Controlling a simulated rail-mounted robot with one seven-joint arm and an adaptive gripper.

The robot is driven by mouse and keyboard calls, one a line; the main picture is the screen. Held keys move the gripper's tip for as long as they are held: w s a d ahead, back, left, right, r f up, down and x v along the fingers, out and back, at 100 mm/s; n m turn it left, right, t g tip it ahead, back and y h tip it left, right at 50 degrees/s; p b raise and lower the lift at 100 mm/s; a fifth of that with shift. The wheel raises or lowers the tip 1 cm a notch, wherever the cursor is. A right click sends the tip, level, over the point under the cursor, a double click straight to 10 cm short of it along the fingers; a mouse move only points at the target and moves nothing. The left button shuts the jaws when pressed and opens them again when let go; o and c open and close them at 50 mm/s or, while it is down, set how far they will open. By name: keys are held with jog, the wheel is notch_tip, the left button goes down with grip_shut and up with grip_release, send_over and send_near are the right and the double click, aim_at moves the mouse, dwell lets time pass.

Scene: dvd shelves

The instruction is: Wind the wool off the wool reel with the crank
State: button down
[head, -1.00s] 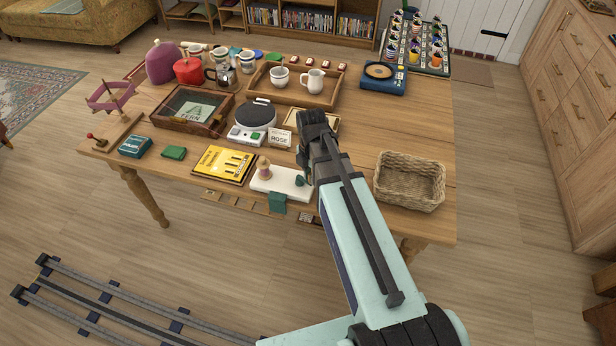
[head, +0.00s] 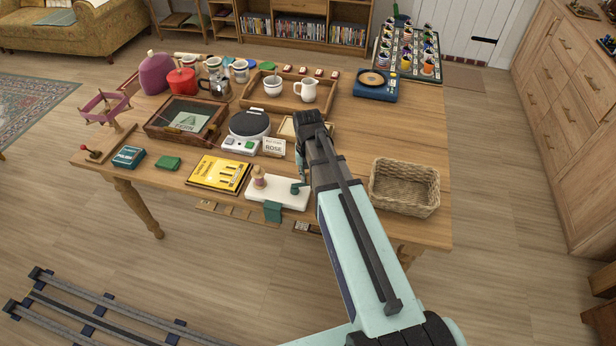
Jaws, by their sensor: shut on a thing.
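The wool reel (head: 105,108), a frame with pink-purple wool around it, stands at the table's left end. A white winder board (head: 284,198) lies at the front edge, with a green clamp (head: 273,212) below it. A small tan and pinkish cone (head: 258,179) stands upright on its left part. The green crank (head: 296,188) is at its right part. My gripper (head: 303,174) reaches down at the crank and is shut on it. My arm largely hides the fingers, so the exact hold is unclear.
A yellow box (head: 219,174), green packet (head: 167,164) and teal box (head: 128,157) lie left of the board. A hot plate (head: 248,123) and a ROSE card (head: 274,147) stand behind it. A wicker basket (head: 404,205) stands right of my arm. The table's right part is mostly clear.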

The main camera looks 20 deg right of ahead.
aim_at(308, 174)
jog(key=shift+w+n, duration=0.1)
jog(key=shift+n, duration=0.2)
jog(key=c, duration=1.1)
grip_release()
jog(key=shift+r, duration=0.1)
notch_tip(308, 174, up, 12)
